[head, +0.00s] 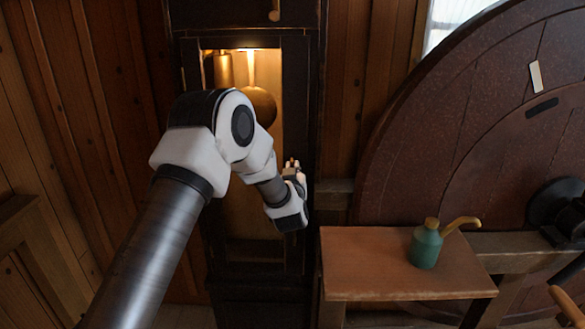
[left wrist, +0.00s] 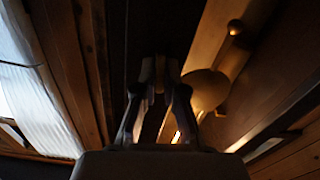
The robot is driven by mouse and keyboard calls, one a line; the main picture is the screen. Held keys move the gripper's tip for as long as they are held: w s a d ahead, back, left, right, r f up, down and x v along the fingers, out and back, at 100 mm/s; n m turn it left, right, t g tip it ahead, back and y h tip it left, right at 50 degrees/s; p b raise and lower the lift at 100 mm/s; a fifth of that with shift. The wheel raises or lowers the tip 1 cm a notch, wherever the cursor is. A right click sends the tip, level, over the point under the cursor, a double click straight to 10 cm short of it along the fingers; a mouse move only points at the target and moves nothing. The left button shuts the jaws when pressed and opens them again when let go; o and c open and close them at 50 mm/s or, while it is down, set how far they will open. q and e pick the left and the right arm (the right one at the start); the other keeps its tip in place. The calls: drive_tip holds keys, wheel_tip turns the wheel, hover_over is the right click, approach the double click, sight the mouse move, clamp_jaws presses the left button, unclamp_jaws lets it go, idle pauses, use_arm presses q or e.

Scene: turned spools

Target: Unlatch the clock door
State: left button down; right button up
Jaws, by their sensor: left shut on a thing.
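The tall dark clock case (head: 313,60) stands in the middle of the head view. Its clock door (head: 293,75) frames a lit interior with a round pendulum bob (head: 262,108); the door looks closed against the case. My left gripper (head: 291,165) is at the right edge of the door, partly hidden by its own wrist. In the left wrist view its fingers (left wrist: 158,88) are shut on a small, pale brass-coloured piece, which seems to be the latch (left wrist: 159,76). The fingers hide most of it, and its turn is unclear. My right gripper is not in view.
A small wooden table (head: 365,265) stands right of the clock, with a green oil can (head: 426,247) on it. A large dark red wheel (head: 480,150) fills the right side. Plank walls (head: 90,100) lie behind. My left arm covers much of the lower door.

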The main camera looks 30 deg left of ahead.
use_arm(q)
drive_tip(key=shift+r+m, duration=0.2)
drive_tip(key=shift+m, duration=0.6)
drive_tip(key=c, duration=1.3)
unclamp_jaws()
drive_tip(key=shift+w, duration=0.1)
drive_tip(key=shift+o, duration=0.2)
drive_tip(key=shift+w+a+f, duration=0.1)
drive_tip(key=shift+f, duration=0.15)
drive_tip(key=v, duration=1.2)
